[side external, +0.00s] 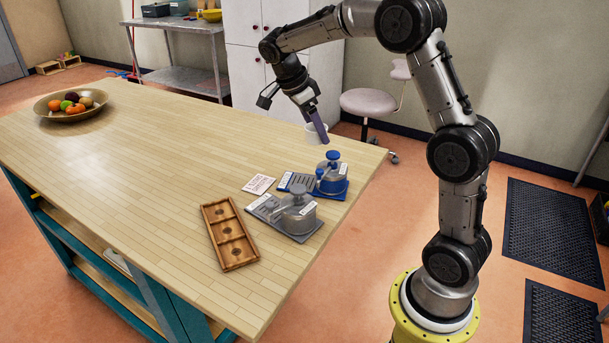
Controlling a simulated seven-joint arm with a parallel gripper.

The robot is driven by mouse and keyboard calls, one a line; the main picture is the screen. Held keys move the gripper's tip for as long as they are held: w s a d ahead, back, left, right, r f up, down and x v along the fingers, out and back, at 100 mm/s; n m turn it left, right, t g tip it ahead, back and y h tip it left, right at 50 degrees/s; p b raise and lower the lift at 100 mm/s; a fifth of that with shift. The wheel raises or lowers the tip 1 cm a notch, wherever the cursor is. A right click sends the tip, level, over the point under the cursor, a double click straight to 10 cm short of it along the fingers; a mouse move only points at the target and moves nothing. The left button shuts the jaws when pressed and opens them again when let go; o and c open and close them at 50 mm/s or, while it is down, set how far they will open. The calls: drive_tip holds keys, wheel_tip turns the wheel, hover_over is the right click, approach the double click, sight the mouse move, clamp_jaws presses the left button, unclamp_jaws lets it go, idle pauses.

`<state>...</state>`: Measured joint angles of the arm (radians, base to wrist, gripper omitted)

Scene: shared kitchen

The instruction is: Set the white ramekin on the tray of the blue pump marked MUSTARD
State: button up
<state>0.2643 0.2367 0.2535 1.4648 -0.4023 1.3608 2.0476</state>
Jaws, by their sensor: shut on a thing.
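My gripper (318,124) is shut on the white ramekin (309,132), which is partly hidden behind a finger. The ramekin shows near the table's far right edge, behind the blue pump; its exact height above the table is hard to tell. The blue pump (331,174) stands on a blue base with a slatted tray (297,181) on its left side. Its label is too small to read. The tray looks empty. A similar grey pump (296,212) with its own grey tray (263,207) stands just in front of it.
A white printed card (259,184) lies left of the blue tray. A wooden three-compartment holder (229,235) lies left of the grey pump. A fruit bowl (70,106) is at the far left. The wooden table (165,150) is clear between.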

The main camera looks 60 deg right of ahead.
drive_tip(key=shift+w+a+f, duration=0.75)
drive_tip(key=shift+w+a, duration=0.15)
drive_tip(key=shift+w, duration=0.15)
hover_over(308, 180)
drive_tip(key=a, duration=0.1)
drive_tip(key=f, duration=0.5)
drive_tip(key=shift+w+a, duration=0.2)
drive_tip(key=shift+w, duration=0.15)
drive_tip(key=shift+f, duration=2.7)
drive_tip(key=shift+f, duration=0.1)
drive_tip(key=o, duration=1.4)
